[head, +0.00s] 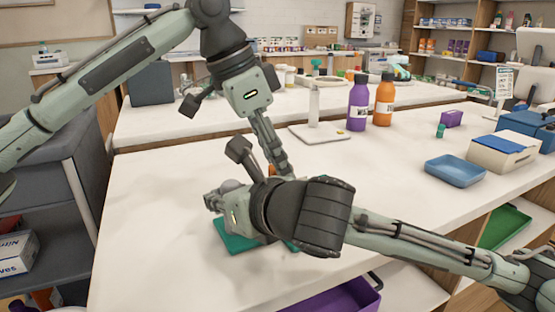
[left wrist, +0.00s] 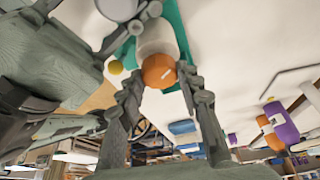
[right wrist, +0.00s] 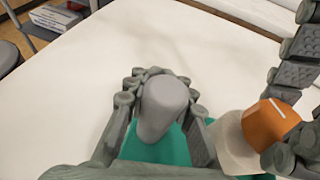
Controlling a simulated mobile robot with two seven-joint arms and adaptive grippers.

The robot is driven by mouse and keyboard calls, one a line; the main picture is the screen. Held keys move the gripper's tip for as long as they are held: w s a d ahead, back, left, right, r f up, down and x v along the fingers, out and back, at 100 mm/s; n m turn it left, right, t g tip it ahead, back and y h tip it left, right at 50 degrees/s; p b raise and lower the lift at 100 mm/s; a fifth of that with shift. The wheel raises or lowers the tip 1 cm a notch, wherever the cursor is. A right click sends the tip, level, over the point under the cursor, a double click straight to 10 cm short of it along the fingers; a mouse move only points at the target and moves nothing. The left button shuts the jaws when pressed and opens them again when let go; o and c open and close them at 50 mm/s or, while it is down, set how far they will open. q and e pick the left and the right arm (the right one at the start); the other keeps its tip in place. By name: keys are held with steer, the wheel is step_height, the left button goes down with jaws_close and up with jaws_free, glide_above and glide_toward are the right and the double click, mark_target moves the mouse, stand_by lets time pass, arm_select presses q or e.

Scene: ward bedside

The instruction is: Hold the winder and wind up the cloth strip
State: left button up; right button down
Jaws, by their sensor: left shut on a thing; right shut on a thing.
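The winder's grey handle (right wrist: 166,104) stands between the fingers of my right gripper (right wrist: 158,88), which is shut on it. Beside it are a white roll (right wrist: 232,146), seemingly the cloth strip, and the winder's orange knob (right wrist: 268,122) with a white mark. In the left wrist view the orange knob (left wrist: 158,71) sits between the fingertips of my left gripper (left wrist: 160,84), shut on it, with the white roll (left wrist: 157,38) behind. In the head view my left gripper (head: 275,163) comes down beside my right gripper (head: 222,199), which hides most of the winder. A green mat (head: 234,241) lies below.
A white board (head: 318,135) lies behind the grippers, near a purple bottle (head: 358,103) and an orange bottle (head: 384,101). A blue tray (head: 455,170) stands to the right. The white table (head: 150,215) is clear at the left.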

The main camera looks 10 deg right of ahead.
arm_select(q)
steer(key=m+g, duration=0.2)
steer(key=m, duration=0.2)
steer(key=shift+w+m, duration=0.1)
steer(key=shift+m, duration=0.2)
steer(key=m+g, duration=0.1)
steer(key=m, duration=0.3)
steer(key=shift+w, duration=0.15)
steer(key=shift+m+y, duration=0.3)
steer(key=shift+y, duration=0.1)
steer(key=shift+g, duration=0.3)
steer(key=o, duration=1.2)
steer(key=shift+c, duration=0.2)
steer(key=v, duration=1.2)
